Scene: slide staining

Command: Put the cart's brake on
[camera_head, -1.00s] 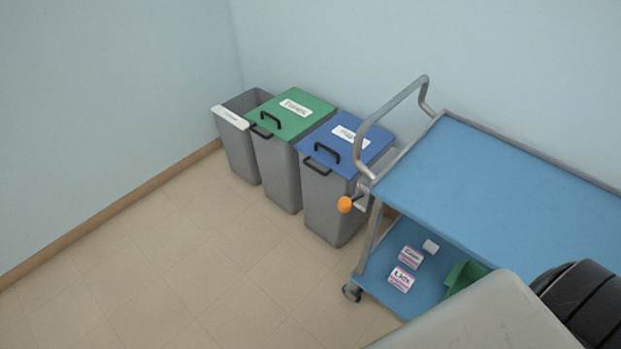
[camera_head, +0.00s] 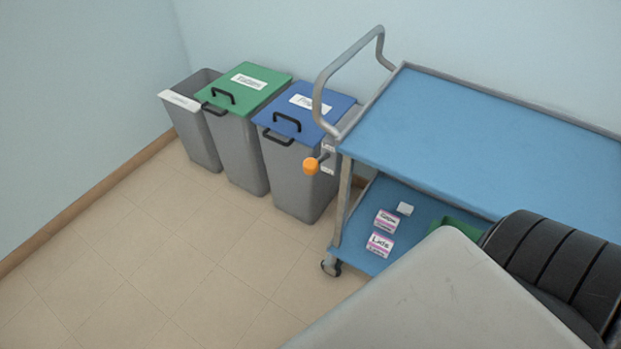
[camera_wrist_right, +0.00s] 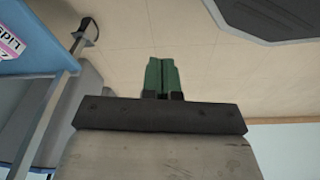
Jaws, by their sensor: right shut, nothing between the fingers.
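The cart (camera_head: 450,135) stands on the right of the head view, with a blue top shelf, a grey push handle (camera_head: 333,62) and a lower blue shelf. A lever with an orange knob (camera_head: 311,166) sticks out from its left end, below the handle, beside a small label plate (camera_head: 328,158). My right gripper (camera_wrist_right: 161,62) shows in the right wrist view, its green fingers together and empty, with tiled floor beyond. It touches nothing there. A part of the cart (camera_wrist_right: 35,38) shows at the left of that view. My left gripper is not in view.
Three grey bins stand left of the cart: an open one (camera_head: 205,140), a green-lidded one (camera_head: 240,90) and a blue-lidded one (camera_head: 303,108). Small labelled boxes (camera_head: 381,244) lie on the lower shelf. The floor (camera_head: 150,260) at front left is clear.

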